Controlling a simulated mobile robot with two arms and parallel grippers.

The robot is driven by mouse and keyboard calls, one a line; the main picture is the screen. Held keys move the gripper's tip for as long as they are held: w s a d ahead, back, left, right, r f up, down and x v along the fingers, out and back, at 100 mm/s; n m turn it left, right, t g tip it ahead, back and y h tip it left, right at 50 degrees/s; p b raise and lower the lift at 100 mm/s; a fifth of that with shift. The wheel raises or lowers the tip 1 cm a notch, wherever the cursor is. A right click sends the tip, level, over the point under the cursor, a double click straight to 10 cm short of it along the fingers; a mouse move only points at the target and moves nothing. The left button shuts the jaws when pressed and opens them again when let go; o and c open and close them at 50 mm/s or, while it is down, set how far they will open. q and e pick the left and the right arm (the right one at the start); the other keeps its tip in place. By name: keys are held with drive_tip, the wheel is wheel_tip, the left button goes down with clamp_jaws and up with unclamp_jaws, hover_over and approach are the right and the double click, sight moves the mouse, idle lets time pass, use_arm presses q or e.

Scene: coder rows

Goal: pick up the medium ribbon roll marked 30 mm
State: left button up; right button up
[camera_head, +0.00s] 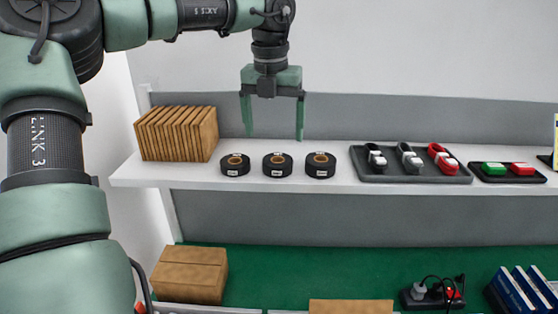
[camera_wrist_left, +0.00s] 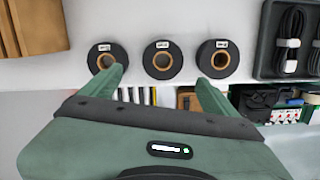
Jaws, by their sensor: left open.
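Three black ribbon rolls with brown cores stand in a row on the white shelf: a left roll (camera_head: 235,165), a middle roll (camera_head: 277,165) and a right roll (camera_head: 320,165). Each has a small white label, too small to read, so I cannot tell which is marked 30 mm. The wrist view also shows the left roll (camera_wrist_left: 103,59), middle roll (camera_wrist_left: 163,59) and right roll (camera_wrist_left: 218,59). My left gripper (camera_head: 272,136) is open and empty above the row; its fingers (camera_wrist_left: 160,82) also show in the wrist view, apart from the rolls. My right gripper is not in view.
A stack of brown cardboard pieces (camera_head: 177,134) stands left of the rolls on the shelf (camera_head: 218,182). A dark tray (camera_head: 400,177) with black and red items is on the right, then a smaller tray (camera_head: 509,178) with green and red items. Boxes and cables lie below.

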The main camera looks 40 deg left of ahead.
sight(277, 155)
use_arm(q)
drive_tip(key=f, duration=0.1)
drive_tip(key=f+p, duration=0.1)
drive_tip(key=shift+w+a+f, duration=0.1)
drive_tip(key=shift+w+f, duration=0.1)
drive_tip(key=shift+f, duration=0.4)
drive_tip(key=f+p, duration=0.1)
drive_tip(key=f, duration=0.1)
drive_tip(key=w+f+p, duration=0.1)
drive_tip(key=f, duration=0.1)
drive_tip(key=shift+w+a+f, duration=0.15)
drive_tip(key=shift+f, duration=0.2)
drive_tip(key=shift+r, duration=0.1)
drive_tip(key=shift+c, duration=0.7)
drive_tip(key=c, duration=1.4)
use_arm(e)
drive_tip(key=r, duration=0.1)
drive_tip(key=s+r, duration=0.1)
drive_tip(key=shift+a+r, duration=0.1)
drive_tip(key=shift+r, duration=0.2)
